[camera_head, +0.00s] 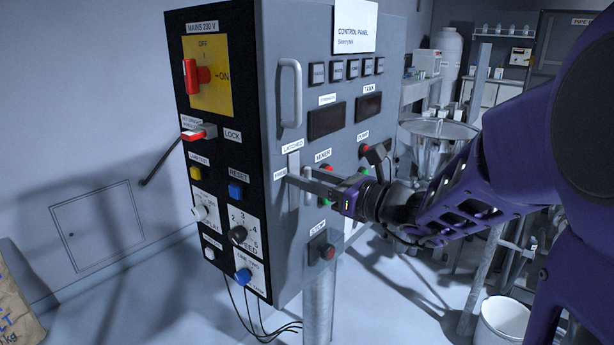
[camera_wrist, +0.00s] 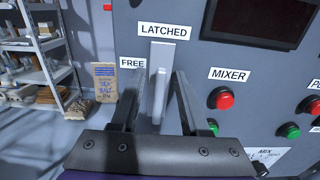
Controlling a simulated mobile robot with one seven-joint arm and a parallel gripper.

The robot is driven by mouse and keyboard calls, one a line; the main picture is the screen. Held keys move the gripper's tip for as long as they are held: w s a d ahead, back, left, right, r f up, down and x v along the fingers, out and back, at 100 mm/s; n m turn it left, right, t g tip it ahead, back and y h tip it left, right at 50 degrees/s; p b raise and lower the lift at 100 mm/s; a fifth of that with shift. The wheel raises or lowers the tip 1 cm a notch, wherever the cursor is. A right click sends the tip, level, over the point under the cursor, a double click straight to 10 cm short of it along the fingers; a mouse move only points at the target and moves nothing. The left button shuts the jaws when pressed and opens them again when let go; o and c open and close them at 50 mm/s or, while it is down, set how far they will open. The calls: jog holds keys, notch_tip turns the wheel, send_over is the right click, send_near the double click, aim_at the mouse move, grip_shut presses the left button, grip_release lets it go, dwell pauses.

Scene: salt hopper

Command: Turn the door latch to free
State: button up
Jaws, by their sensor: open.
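The door latch (camera_wrist: 160,92) is a pale grey upright piece on the grey control panel front. It stands below the LATCHED label (camera_wrist: 163,30), with the FREE label (camera_wrist: 132,63) at its upper left. It also shows in the head view (camera_head: 293,165), partly covered by my fingers. My gripper (camera_wrist: 159,80) is open, with one finger on each side of the latch. In the head view my gripper (camera_head: 302,183) reaches the latch from the right. I cannot tell whether either finger touches it.
A red MIXER button (camera_wrist: 221,98) and a green button sit close right of my fingers. A metal door handle (camera_head: 290,93) stands out above the latch. The cabinet's left side carries a red mains switch (camera_head: 193,76) and several knobs. A shelf (camera_wrist: 30,60) stands left behind.

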grip_shut()
jog(key=shift+r+m+p, duration=0.1)
jog(key=shift+m+p, duration=0.2)
jog(key=shift+p, duration=0.05)
jog(key=m+p, duration=0.3)
jog(key=shift+w+d+m, duration=0.25)
jog(key=shift+w+m, duration=0.05)
jog(key=m, duration=0.1)
jog(key=m+p, duration=0.1)
jog(key=m, duration=0.1)
jog(key=shift+w+d+f+p, duration=0.15)
jog(key=shift+w+f+p, duration=0.1)
jog(key=shift+p, duration=0.1)
jog(key=m, duration=0.4)
jog(key=shift+w+d+f, duration=0.15)
jog(key=shift+f, duration=0.15)
jog(key=shift+w+f+m, duration=0.1)
jog(key=shift+f+m, duration=0.15)
jog(key=shift+m, duration=1.4)
jog(key=shift+f+m, duration=0.25)
jog(key=shift+m, duration=1.4)
